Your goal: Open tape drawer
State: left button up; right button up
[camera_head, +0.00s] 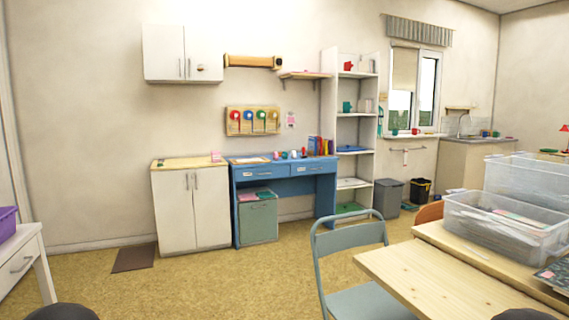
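A blue desk (233,200) stands against the far wall, across the room from me. It has two drawers side by side under its top, a left drawer (275,172) and a right drawer (320,168). Both look shut, and each has a small pale label and a handle. The labels are too small to read, so I cannot tell which is the tape drawer. A white table at the left edge also has a shut drawer (20,263). Neither of my grippers shows; only dark rounded shapes show at the bottom edge.
A white cabinet (175,212) stands left of the desk, and a greenish-grey cabinet (258,222) sits under it. A folding chair (352,245) and a wooden table (430,275) block the near right. The yellowish floor (200,285) is clear toward the desk.

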aim_at(273, 172)
jog(key=i+j+u, duration=0.35)
jog(key=i, duration=0.55)
jog(key=i+u, duration=0.4)
jog(key=i, duration=0.55)
jog(key=i+z, duration=0.2)
jog(key=i, duration=0.4)
jog(key=i+z, duration=0.15)
jog(key=i, duration=0.4)
jog(key=i+j+z, duration=0.2)
jog(key=i, duration=0.4)
jog(key=i+j+z, duration=0.2)
jog(key=i, duration=0.35)
